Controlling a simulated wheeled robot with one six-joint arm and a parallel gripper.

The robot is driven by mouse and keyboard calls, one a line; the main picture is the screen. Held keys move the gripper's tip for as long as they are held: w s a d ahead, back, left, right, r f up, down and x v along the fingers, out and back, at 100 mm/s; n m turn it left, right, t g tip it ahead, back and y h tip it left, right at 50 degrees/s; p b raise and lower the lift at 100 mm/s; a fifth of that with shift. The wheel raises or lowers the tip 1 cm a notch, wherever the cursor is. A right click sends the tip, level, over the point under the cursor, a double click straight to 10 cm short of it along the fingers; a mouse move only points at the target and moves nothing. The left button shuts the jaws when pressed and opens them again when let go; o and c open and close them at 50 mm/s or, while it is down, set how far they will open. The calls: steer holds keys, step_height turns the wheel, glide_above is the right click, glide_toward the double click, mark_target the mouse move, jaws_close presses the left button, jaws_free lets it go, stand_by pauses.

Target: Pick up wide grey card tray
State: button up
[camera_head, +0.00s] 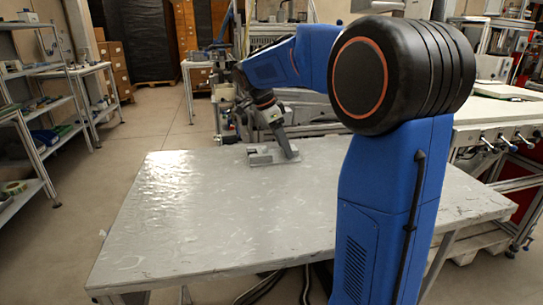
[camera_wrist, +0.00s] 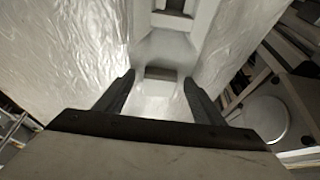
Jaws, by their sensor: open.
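The wide grey card tray (camera_head: 262,158) lies on the silvery table near its far edge, partly hidden by my gripper in the head view. In the wrist view the tray (camera_wrist: 172,46) is a pale grey piece with a recess at the top, and its near end lies between or just below my fingertips. My gripper (camera_wrist: 158,78) is open, with one dark finger on each side of that end. I cannot tell whether the fingers touch it. In the head view my gripper (camera_head: 287,148) points down at the tray's right side.
The table (camera_head: 190,215) has a wrinkled, shiny top and is bare around the tray. Shelves (camera_head: 30,130) stand at the left. A white workbench (camera_head: 495,115) stands at the right, and more equipment shows beyond the far edge.

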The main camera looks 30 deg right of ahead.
steer(key=c, duration=1.3)
